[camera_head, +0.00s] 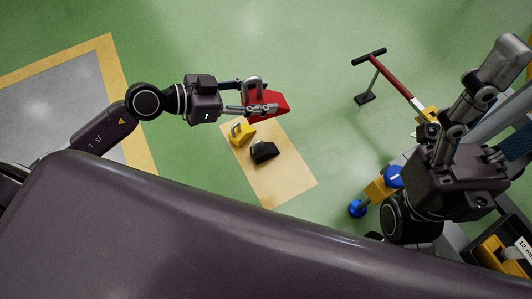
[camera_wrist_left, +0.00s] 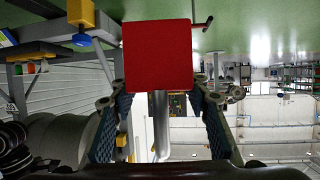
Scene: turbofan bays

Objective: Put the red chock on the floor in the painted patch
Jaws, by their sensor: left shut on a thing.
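The red chock (camera_head: 274,102) hangs in my left gripper (camera_head: 258,97), whose fingers are shut around its grey loop handle (camera_head: 250,88). In the left wrist view the red chock (camera_wrist_left: 158,57) shows as a flat red face beyond the fingers, with the grey handle (camera_wrist_left: 160,125) between them. It appears held above the floor, over the far end of a tan rectangle (camera_head: 285,192). A grey floor area (camera_head: 75,105) with a yellow painted border lies at the left. My right gripper (camera_head: 465,120) is at the right; its finger opening is unclear.
A yellow chock (camera_head: 242,134) and a black chock (camera_head: 264,152) stand on the tan rectangle. A red-shafted T-handled tool (camera_head: 390,82) stands at the upper right. A stand with blue knobs (camera_head: 357,208) is at the lower right. Green floor (camera_head: 210,45) is clear between.

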